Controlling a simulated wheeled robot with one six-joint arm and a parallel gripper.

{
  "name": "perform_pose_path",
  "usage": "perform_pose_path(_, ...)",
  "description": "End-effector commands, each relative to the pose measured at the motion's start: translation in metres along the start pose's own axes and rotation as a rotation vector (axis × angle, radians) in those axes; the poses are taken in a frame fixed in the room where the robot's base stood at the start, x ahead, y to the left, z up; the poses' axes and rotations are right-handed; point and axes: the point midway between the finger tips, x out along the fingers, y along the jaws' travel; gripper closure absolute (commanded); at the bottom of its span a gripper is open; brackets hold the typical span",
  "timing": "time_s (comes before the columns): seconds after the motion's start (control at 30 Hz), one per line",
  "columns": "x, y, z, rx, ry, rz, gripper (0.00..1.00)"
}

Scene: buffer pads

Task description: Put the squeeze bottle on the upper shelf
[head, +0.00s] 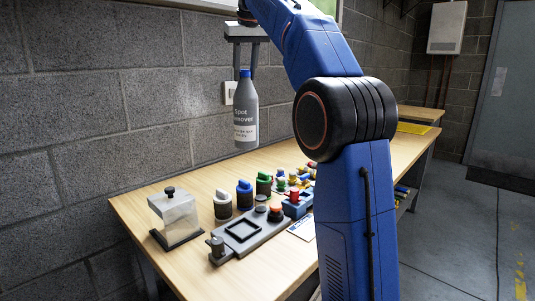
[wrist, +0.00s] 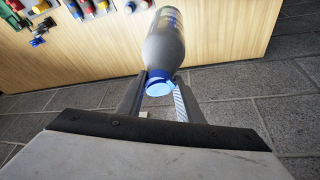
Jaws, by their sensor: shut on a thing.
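The squeeze bottle (head: 245,118) is grey with a blue cap and a "Spot Remover" label. It hangs upright in the air above the wooden table, in front of the block wall. My gripper (head: 246,70) is above it, its two fingers shut around the blue cap end. In the wrist view the bottle (wrist: 165,40) sticks out beyond my gripper (wrist: 160,82), cap toward the camera. I cannot make out an upper shelf for certain in either view.
The wooden table (head: 140,204) holds a clear-covered box (head: 176,214), several coloured-top containers, a grey fixture (head: 243,232) and small coloured parts. A second table with a yellow mat (head: 413,128) stands behind. My arm hides part of the table. Floor at right is clear.

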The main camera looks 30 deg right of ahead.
Motion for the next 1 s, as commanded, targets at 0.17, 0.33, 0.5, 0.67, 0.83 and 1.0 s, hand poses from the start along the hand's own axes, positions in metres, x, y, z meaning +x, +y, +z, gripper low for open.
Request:
perform_pose_path(0.17,0.021,-0.001,0.011,0.0,-0.001,0.0,1.0)
perform_pose_path(0.33,0.048,-0.002,0.022,0.0,-0.003,0.0,1.0)
perform_pose_path(0.5,0.078,-0.003,0.035,0.0,-0.002,0.0,1.0)
perform_pose_path(0.67,0.104,-0.005,0.045,0.0,-0.002,0.0,1.0)
perform_pose_path(0.83,0.117,-0.005,0.05,0.0,0.0,0.0,1.0)
perform_pose_path(1.0,0.129,-0.006,0.055,0.0,-0.002,0.0,1.0)
